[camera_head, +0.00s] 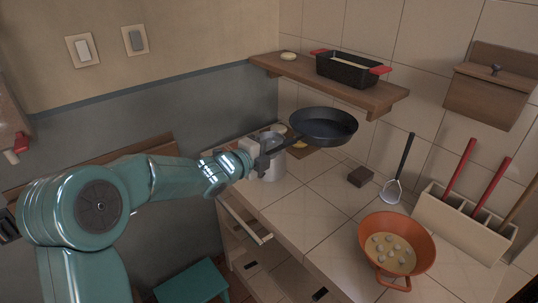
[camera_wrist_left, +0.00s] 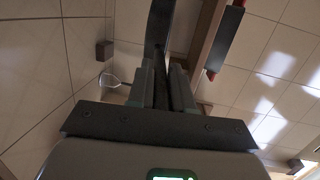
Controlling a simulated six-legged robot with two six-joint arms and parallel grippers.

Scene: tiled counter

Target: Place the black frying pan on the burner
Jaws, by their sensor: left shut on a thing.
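The black frying pan (camera_head: 324,126) is held in the air above the back of the tiled counter, its open side up. My left gripper (camera_head: 263,163) is shut on its handle, to the left of the pan body. In the left wrist view the dark handle (camera_wrist_left: 160,30) runs up from between the two fingers (camera_wrist_left: 174,85). I cannot make out a burner in either view. My right gripper is not in view.
A wooden shelf (camera_head: 285,70) with a black loaf pan (camera_head: 347,70) hangs behind the frying pan. A metal pot (camera_head: 272,168) stands below the gripper. A dark block (camera_head: 360,176), a skimmer (camera_head: 397,180), an orange pan (camera_head: 375,217) and a utensil holder (camera_head: 455,226) are to the right.

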